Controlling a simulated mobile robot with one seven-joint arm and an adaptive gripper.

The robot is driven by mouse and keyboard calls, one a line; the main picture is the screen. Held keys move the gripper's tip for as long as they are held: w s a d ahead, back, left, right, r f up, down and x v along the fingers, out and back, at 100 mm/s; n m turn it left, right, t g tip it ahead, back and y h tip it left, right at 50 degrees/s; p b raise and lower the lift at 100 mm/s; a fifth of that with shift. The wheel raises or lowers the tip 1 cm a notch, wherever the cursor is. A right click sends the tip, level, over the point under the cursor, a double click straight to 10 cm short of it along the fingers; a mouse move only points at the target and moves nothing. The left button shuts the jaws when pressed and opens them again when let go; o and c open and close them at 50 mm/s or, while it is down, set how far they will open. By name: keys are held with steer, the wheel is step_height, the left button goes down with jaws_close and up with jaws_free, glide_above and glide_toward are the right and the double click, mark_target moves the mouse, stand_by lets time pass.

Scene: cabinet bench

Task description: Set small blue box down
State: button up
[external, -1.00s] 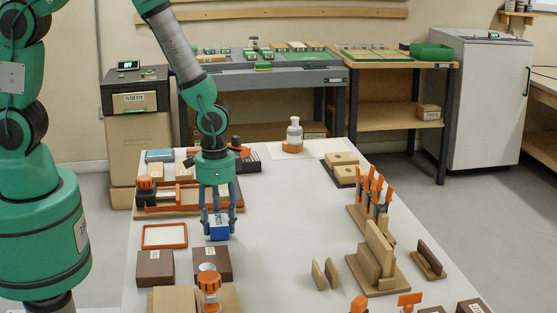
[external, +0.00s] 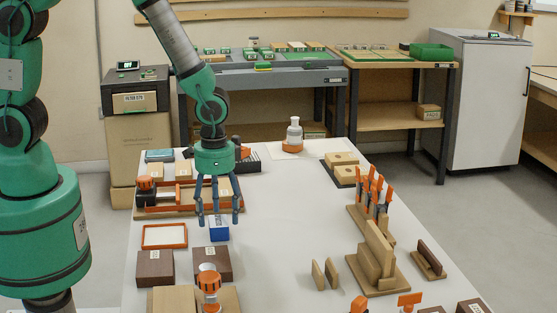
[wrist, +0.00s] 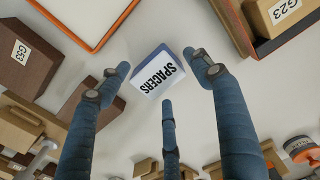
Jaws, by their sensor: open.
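The small blue box (external: 219,232) sits on the white bench top, right of the empty orange-rimmed frame. In the wrist view its white face (wrist: 158,77) reads "SPACERS" and its blue sides show at the edges. My gripper (external: 219,218) is above the box with its fingers spread. In the wrist view the open fingers (wrist: 163,85) are around the box, with visible gaps between the side fingers and the box. One finger covers part of the box in the external view.
The orange-rimmed frame (external: 165,236) lies left of the box. Brown blocks (external: 211,263) stand in front of it. An orange-edged tray (external: 165,208) with blocks lies behind. The bench middle, right of the box, is clear.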

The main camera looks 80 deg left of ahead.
step_height(320, 180, up, 9)
steer(key=p, duration=0.2)
steer(key=shift+r, duration=0.2)
stand_by(0.5)
step_height(320, 180, up, 12)
steer(key=t, duration=0.1)
glide_above(218, 219)
steer(key=s+a, duration=0.2)
steer(key=s+a+r+t, duration=0.2)
steer(key=s+r, duration=0.8)
steer(key=s+a+r+t, duration=0.2)
steer(key=s+r, duration=0.7)
steer(key=r, duration=0.1)
steer(key=shift+s+a+r+t, duration=0.25)
steer(key=shift+s+a+t, duration=0.05)
steer(key=shift+s+a, duration=0.05)
